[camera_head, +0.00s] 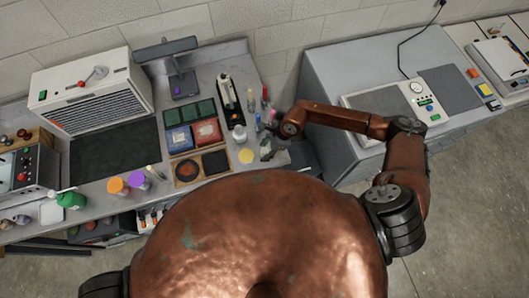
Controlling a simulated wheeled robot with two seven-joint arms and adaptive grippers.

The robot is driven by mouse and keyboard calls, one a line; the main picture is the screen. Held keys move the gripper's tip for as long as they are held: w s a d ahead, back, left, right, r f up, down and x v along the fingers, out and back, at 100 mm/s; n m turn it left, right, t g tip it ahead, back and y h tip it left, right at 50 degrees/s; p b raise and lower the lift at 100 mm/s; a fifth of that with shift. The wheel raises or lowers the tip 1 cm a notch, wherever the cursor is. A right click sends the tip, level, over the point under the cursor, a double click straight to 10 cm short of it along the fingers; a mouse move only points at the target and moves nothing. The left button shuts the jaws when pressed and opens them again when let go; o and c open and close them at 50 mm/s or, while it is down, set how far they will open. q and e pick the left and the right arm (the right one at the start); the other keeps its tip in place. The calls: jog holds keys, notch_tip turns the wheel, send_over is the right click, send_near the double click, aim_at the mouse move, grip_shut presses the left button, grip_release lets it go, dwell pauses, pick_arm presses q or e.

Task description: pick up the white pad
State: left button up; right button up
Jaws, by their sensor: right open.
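A small white square pad (51,212) lies flat on the grey bench at the far left, near the front edge, just left of the green-capped bottle (71,200). My right gripper (270,150) is open over the right end of the bench, to the right of the yellow disc, far from the pad. It is small in view and I cannot make out its fingers clearly. My left gripper is out of view; only a dark part of my left arm shows at the bottom left.
Orange-capped (118,186) and purple-capped (137,181) jars stand near the front edge. A white vented machine (92,92) stands behind a dark mat (115,150). Upright bottles and pens stand near my right gripper. A second grey bench (330,85) is at right.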

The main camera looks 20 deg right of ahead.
aim_at(263, 150)
jog(key=c, duration=1.1)
jog(key=shift+c, duration=0.2)
jog(key=shift+r, duration=0.15)
jog(key=shift+r+b, duration=0.25)
jog(key=shift+b, duration=0.05)
notch_tip(263, 150, up, 2)
jog(key=shift+r+b, duration=0.1)
jog(key=shift+b, duration=0.7)
jog(key=s+d+r+b, duration=0.2)
jog(key=s+r, duration=0.3)
jog(key=s, duration=0.1)
jog(key=s+d+r+b, duration=0.2)
jog(key=s+d+r, duration=0.1)
jog(key=s+r, duration=0.2)
jog(key=shift+s+d, duration=0.3)
jog(key=shift+s, duration=0.65)
